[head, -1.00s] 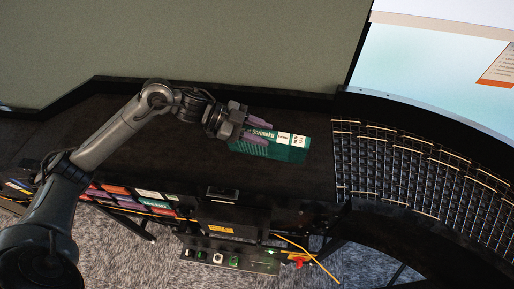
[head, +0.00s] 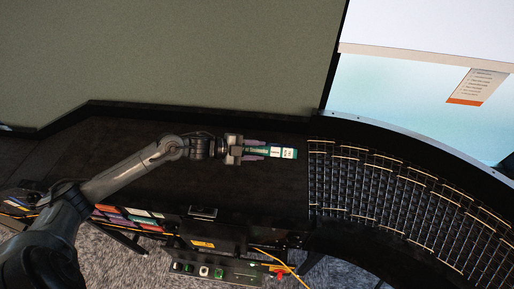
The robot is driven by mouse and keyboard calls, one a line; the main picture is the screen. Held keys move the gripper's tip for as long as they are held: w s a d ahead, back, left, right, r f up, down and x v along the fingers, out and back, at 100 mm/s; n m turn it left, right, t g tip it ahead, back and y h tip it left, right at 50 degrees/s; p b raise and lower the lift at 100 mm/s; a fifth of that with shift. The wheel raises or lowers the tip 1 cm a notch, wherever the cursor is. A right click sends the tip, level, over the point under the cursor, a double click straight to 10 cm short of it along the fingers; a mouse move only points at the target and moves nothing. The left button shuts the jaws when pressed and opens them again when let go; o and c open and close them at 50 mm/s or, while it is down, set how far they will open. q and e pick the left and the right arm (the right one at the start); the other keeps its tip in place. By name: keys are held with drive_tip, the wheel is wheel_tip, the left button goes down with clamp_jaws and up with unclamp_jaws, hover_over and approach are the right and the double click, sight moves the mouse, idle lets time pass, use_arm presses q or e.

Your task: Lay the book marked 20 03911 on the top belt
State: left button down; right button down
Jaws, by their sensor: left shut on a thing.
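A green book (head: 263,152) with white labels on its spine is in the head view, over the dark belt (head: 150,137) near that belt's right end. The label print is too small to read, so I cannot tell its number. My left gripper (head: 254,151) is shut on the book, with one purple finger along each side of it. The spine faces up toward the camera. I cannot tell whether the book touches the belt. My right gripper is not in view.
A curved roller track (head: 385,195) begins just right of the book. Several books (head: 130,218) stand in a row below the belt at the lower left. A control box with buttons (head: 205,271) and a yellow cable are at the front. A grey-green panel (head: 180,55) rises behind.

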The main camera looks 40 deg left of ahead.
use_arm(q)
wheel_tip(320, 180, down, 11)
drive_tip(key=b, duration=0.9)
drive_tip(key=shift+f, duration=0.15)
drive_tip(key=c, duration=0.6)
unclamp_jaws()
drive_tip(key=p+v, duration=0.8)
drive_tip(key=v, duration=0.1)
drive_tip(key=shift+w+f, duration=0.1)
idle(0.5)
